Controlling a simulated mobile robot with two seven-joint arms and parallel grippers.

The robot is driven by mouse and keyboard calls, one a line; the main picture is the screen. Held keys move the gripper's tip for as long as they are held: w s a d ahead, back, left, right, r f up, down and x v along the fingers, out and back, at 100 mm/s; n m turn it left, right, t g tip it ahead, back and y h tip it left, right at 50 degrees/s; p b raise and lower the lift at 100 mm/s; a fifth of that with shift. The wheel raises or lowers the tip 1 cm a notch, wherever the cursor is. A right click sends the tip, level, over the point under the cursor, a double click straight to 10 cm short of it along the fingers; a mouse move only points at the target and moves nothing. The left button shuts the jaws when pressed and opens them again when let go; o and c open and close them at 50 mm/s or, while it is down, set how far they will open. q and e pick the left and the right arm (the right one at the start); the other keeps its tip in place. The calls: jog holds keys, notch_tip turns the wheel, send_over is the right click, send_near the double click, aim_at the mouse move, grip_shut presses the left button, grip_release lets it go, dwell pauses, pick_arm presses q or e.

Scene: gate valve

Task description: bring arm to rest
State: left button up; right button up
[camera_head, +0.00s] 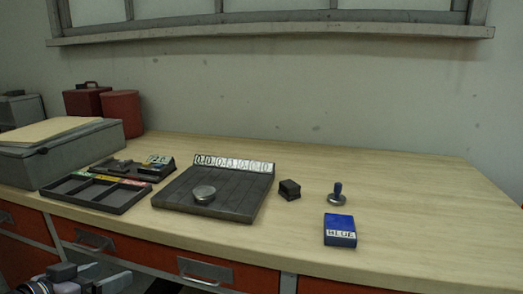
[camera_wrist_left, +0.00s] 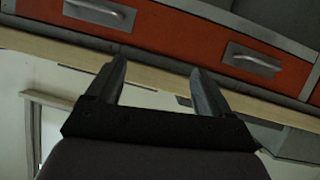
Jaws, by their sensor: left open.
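My left gripper (camera_head: 88,274) shows at the bottom left of the head view, low in front of the orange drawers and below the worktop's front edge. In the left wrist view my left gripper (camera_wrist_left: 160,78) is open, its two dark fingers spread wide with nothing between them. The wrist picture is turned over, with orange drawers and handles at the top and the worktop edge across the middle. The gripper looks clear of the drawers, though its exact distance from them is hard to tell. My right gripper is not in either view.
The wooden worktop (camera_head: 400,218) holds a grey case (camera_head: 60,155), red containers (camera_head: 120,110), divided trays (camera_head: 112,196), a grey sloped board (camera_head: 235,200) with a metal disc (camera_head: 204,194), a black block (camera_head: 289,190), a knobbed metal piece (camera_head: 337,195) and a blue box (camera_head: 340,228). The right side is bare.

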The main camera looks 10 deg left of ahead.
pick_arm(q)
jog(key=s+d+f+g+p, duration=0.1)
jog(key=s+d+f+p, duration=0.15)
jog(key=f, duration=0.45)
jog(key=s+d+f+g+p, duration=0.1)
jog(key=s+d+f, duration=0.25)
jog(key=f, duration=0.35)
jog(key=s+d+f+m+p, duration=0.1)
jog(key=s+d+f+m, duration=0.1)
jog(key=s+d+f, duration=0.4)
jog(key=d, duration=0.5)
jog(key=shift+g+p, duration=0.3)
jog(key=shift+p, duration=0.1)
